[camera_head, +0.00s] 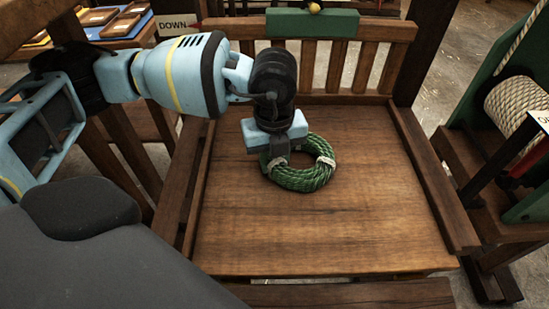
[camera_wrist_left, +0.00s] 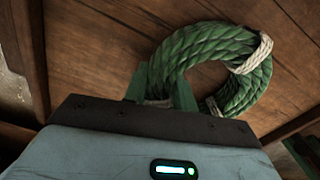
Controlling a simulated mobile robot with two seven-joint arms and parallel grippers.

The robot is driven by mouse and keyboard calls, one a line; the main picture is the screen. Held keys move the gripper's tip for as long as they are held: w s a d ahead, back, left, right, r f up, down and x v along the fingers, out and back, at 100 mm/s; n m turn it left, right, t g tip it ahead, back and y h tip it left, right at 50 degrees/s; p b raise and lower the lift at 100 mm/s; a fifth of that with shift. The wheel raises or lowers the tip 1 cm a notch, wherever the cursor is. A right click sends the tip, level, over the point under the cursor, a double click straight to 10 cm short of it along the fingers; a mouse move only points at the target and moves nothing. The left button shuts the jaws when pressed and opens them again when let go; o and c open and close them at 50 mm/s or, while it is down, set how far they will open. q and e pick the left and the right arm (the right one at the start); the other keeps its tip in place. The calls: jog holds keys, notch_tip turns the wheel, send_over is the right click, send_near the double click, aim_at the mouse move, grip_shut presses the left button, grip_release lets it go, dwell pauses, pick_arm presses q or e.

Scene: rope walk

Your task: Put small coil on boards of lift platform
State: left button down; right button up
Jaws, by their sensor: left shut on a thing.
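The small coil (camera_head: 306,178) is a ring of green rope with pale bindings. It is at the boards of the lift platform (camera_head: 330,232), near their middle, lying flat; whether it bears on them or hangs just above, I cannot tell. My left gripper (camera_head: 274,158) is shut on the coil's left side, coming down from above. In the left wrist view the coil (camera_wrist_left: 238,62) curves away beyond the gripper (camera_wrist_left: 160,92), whose green fingers straddle the rope beside a binding. My right gripper is not in view.
The platform has low wooden side rails (camera_head: 430,178) and a slatted back rail (camera_head: 335,66) with a green plate (camera_head: 312,23). A sign reading DOWN (camera_head: 178,25) stands at the back left. A reel of thick rope (camera_head: 518,104) is at the right. Boards in front of the coil are clear.

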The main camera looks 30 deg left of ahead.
pick_arm(q)
jog(key=c, duration=1.1)
grip_release()
jog(key=shift+f, duration=0.1)
notch_tip(320, 180, up, 12)
jog(key=shift+r+p, duration=0.2)
jog(key=shift+p, duration=0.6)
